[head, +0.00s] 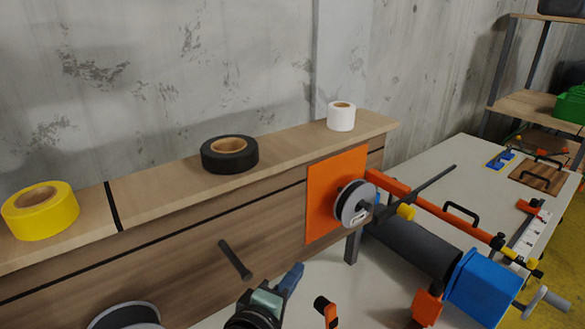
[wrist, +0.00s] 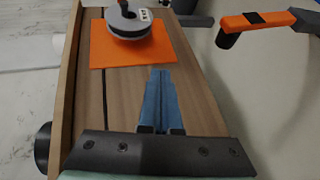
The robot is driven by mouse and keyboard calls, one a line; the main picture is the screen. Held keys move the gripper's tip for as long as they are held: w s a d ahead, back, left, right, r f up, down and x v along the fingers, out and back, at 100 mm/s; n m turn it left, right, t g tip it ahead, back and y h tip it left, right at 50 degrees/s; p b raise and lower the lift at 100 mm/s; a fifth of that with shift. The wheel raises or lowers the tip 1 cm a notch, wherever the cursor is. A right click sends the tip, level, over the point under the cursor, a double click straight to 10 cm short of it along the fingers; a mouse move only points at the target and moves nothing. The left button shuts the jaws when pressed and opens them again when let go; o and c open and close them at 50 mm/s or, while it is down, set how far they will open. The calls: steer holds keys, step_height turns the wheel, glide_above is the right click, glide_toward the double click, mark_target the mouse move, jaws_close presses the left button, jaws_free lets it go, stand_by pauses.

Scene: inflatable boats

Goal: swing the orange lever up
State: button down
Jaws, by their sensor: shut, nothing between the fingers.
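An orange square panel (head: 325,198) is fixed to the front of the wooden cabinet, with a round grey hub (head: 352,204) on it. In the wrist view the panel (wrist: 165,50) and hub (wrist: 128,22) are at the top, the hub cut by the frame edge. My gripper (head: 294,272) is shut and empty, left of and below the panel. In the wrist view its blue fingers (wrist: 162,75) point toward the panel, apart from it.
Yellow (head: 40,212), black (head: 229,155) and white (head: 341,116) tape rolls stand on the cabinet top. A dark peg (head: 235,259) sticks out of the cabinet front. A blue-and-black tool (head: 480,288) and orange clamps crowd the pale table on the right.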

step_height(320, 180, up, 24)
steer(key=s+m+t+y+b, duration=0.1)
steer(key=m+t+y+b, duration=0.1)
steer(key=m+t, duration=0.5)
steer(key=shift+s+f+m+y, duration=0.2)
steer(key=shift+f+m+y, duration=0.05)
steer(key=shift+m+y, duration=0.25)
steer(key=shift+a, duration=0.1)
